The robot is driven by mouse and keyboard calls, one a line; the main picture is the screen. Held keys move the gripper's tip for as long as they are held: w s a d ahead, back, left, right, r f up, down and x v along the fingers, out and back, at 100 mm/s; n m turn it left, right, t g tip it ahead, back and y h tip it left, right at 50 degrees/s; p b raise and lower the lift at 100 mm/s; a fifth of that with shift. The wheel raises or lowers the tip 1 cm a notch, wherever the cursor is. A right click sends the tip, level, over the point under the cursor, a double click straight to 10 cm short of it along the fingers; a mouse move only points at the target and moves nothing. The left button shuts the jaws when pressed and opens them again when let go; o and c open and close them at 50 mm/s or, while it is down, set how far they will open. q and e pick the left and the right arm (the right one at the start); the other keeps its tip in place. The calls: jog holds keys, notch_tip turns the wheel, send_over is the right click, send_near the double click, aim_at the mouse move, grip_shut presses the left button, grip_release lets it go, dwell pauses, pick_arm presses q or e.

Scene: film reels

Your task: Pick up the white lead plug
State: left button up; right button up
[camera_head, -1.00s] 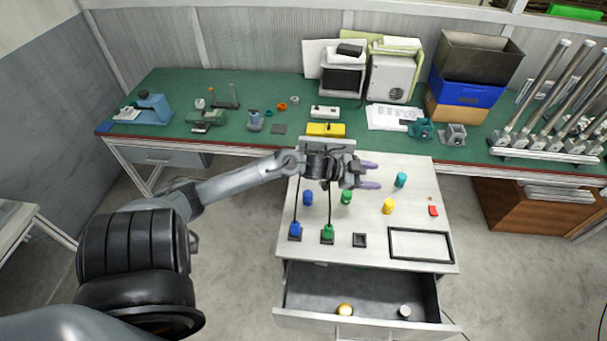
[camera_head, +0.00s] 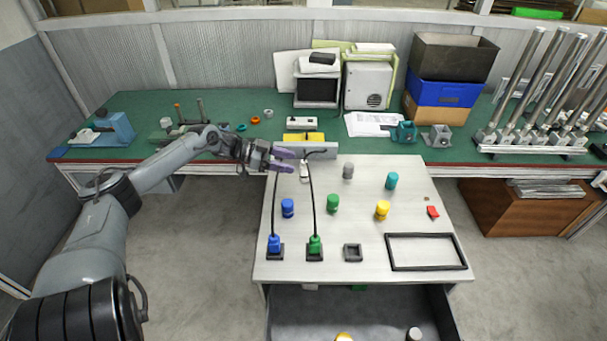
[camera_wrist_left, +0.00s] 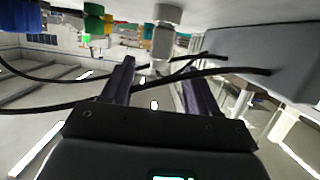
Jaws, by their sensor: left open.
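The white lead plug (camera_head: 304,171) stands near the back left of the small white table, in front of a grey box (camera_head: 325,153) with black cables. My left gripper (camera_head: 290,160) is open and empty just to the left of the plug, its purple fingers pointing right. In the left wrist view the white plug (camera_wrist_left: 161,46) shows ahead, between the lines of the two open fingers (camera_wrist_left: 155,85) and apart from them. Black cables cross this view near the fingers. My right gripper is not in view.
A blue plug (camera_head: 274,244) and a green plug (camera_head: 315,245) sit in black sockets with cables rising behind. Blue, green, yellow, teal and grey cylinders (camera_head: 348,171) stand on the table. A black rectangular frame (camera_head: 427,267) lies at the front right. An open drawer (camera_head: 380,305) is below.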

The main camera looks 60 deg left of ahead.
aim_at(304, 165)
pick_arm(q)
jog(key=shift+b+x, duration=1.25)
jog(key=shift+x, duration=1.8)
jog(key=shift+r, duration=0.15)
jog(key=c, duration=1.1)
jog(key=shift+o, duration=0.2)
